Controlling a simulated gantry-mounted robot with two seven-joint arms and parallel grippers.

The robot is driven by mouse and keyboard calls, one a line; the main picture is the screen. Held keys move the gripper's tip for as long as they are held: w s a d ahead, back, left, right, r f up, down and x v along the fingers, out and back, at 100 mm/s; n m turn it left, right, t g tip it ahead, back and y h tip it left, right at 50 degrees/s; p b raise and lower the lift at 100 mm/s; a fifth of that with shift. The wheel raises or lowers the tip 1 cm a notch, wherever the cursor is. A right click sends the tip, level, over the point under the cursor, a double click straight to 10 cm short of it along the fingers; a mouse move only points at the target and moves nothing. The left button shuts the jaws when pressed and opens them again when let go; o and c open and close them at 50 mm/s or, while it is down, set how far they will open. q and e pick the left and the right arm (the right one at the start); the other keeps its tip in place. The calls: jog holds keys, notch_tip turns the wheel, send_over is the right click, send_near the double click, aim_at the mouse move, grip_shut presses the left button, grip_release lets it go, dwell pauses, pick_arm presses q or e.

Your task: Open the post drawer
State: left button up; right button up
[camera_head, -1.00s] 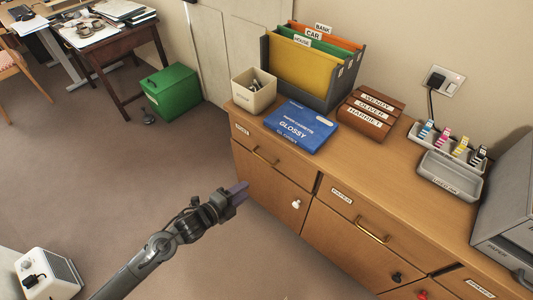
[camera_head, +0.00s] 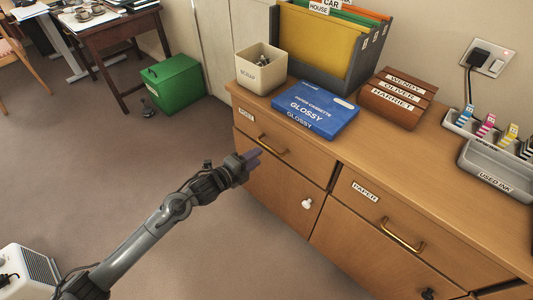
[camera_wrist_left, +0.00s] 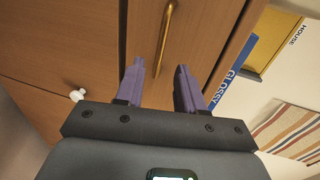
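The post drawer (camera_head: 298,164) is the top left drawer of the wooden cabinet, and its front sits flush and shut. A small label (camera_head: 246,116) is at its upper left corner. Its brass bar handle (camera_head: 271,146) also shows upright in the left wrist view (camera_wrist_left: 165,38). My left gripper (camera_head: 254,158), with purple fingers, is just in front of the drawer, near the handle. In the left wrist view its fingers (camera_wrist_left: 160,80) are apart and empty, with the handle ahead, roughly between them. The handle appears apart from the fingers. My right gripper is not in view.
A white-knobbed door (camera_head: 290,200) lies below the drawer, and the paper drawer (camera_head: 385,225) to its right. On the cabinet top are a scrap bin (camera_head: 262,72), a blue glossy box (camera_head: 315,112) and a file holder (camera_head: 350,60).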

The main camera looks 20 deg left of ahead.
aim_at(269, 149)
pick_arm(q)
jog(key=shift+b+x, duration=0.9)
jog(key=shift+x, duration=2.3)
jog(key=shift+r, duration=0.1)
grip_shut()
